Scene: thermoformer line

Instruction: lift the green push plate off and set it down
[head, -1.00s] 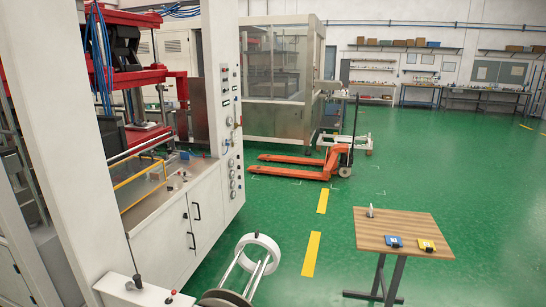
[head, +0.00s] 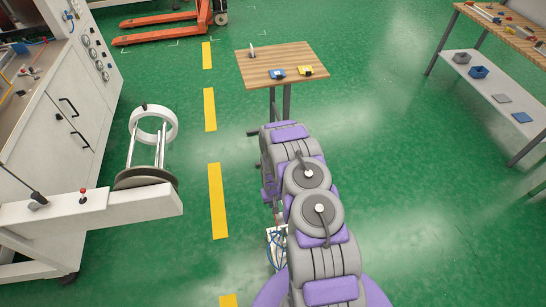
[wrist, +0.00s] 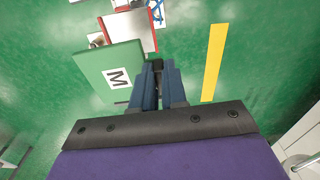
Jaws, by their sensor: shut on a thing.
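The green push plate (wrist: 97,72) shows in the wrist view, left of the fingers, with a white label marked M on its face. My gripper (wrist: 158,66) has its two blue fingers close together at the plate's right edge. A small dark part sits between the fingertips; it looks like part of the plate, but the join is hidden. Beyond the plate is a red-edged pale block (wrist: 132,32) with blue cables beside it. Whether the plate touches this block I cannot tell. In the head view my arm hides the gripper and the plate.
A wooden table (head: 262,75) stands ahead with a blue item (head: 277,73), a yellow item (head: 306,70) and a small upright piece (head: 251,50). A machine arm with a roll (head: 154,124) juts in at left. A workbench (head: 505,100) stands at right.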

